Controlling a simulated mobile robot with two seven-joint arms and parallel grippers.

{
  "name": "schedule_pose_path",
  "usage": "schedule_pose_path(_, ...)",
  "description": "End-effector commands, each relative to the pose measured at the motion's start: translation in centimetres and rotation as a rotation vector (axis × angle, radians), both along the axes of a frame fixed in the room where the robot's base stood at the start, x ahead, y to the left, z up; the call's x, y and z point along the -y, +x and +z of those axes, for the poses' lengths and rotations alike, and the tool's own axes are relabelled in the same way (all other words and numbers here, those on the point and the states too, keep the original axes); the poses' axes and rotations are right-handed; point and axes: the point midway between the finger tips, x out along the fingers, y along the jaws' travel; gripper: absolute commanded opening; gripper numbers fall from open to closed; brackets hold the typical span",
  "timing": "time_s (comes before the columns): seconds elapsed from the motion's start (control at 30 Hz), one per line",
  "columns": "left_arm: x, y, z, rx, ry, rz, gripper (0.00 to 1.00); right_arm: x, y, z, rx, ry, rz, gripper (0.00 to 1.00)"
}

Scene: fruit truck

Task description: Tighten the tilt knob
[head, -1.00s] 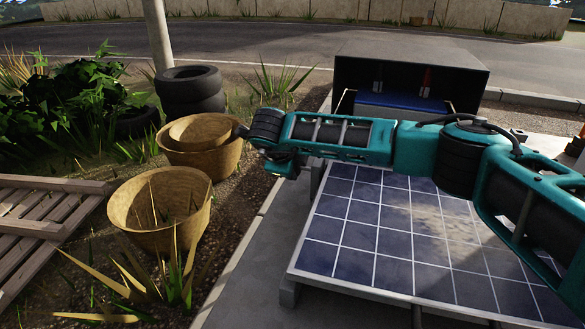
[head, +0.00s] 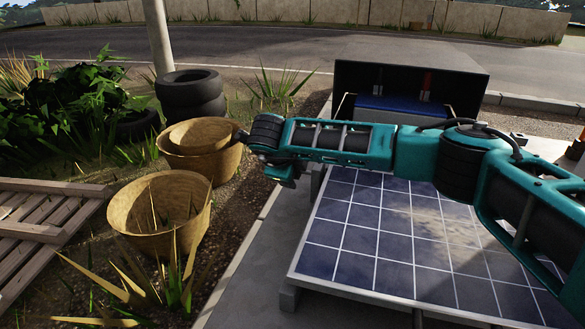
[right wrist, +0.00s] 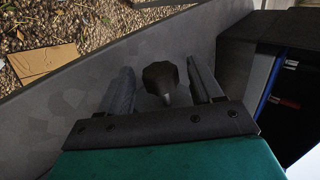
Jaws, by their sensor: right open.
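The tilt knob (right wrist: 160,78) is a dark, many-sided knob on a grey surface in the right wrist view. My right gripper (right wrist: 158,68) is open, with one finger on each side of the knob. Gaps show between the knob and both fingers, so the jaws are not closed on it. In the head view my right arm reaches in from the right across the solar panel (head: 390,245). The knob is not visible there. My left gripper is not in view.
A dark open box with a blue item (head: 400,104) stands behind the panel. Woven baskets (head: 160,215) and stacked tires (head: 190,92) are on the left, with a wooden pallet (head: 50,210). A cardboard piece (right wrist: 45,60) lies on gravel in the right wrist view.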

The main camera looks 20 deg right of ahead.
Motion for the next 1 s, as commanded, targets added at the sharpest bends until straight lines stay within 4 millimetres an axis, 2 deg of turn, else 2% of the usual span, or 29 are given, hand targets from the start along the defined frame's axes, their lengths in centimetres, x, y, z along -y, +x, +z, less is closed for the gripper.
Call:
schedule_pose_path(0.17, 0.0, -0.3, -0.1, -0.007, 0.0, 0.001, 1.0, -0.5, -0.5, 0.9, 0.001, 0.002, 0.003, 0.65)
schedule_pose_path(0.5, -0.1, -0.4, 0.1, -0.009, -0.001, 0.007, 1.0, -3.1, -4.4, 6.2, 0.003, 0.0, 0.004, 0.65)
schedule_pose_path(0.7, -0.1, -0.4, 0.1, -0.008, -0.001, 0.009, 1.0, -4.4, -6.3, 8.6, 0.002, 0.001, 0.001, 0.65)
schedule_pose_path(1.0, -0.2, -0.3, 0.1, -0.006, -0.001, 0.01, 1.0, -4.9, -7.2, 9.6, -0.001, 0.001, 0.0, 0.65)
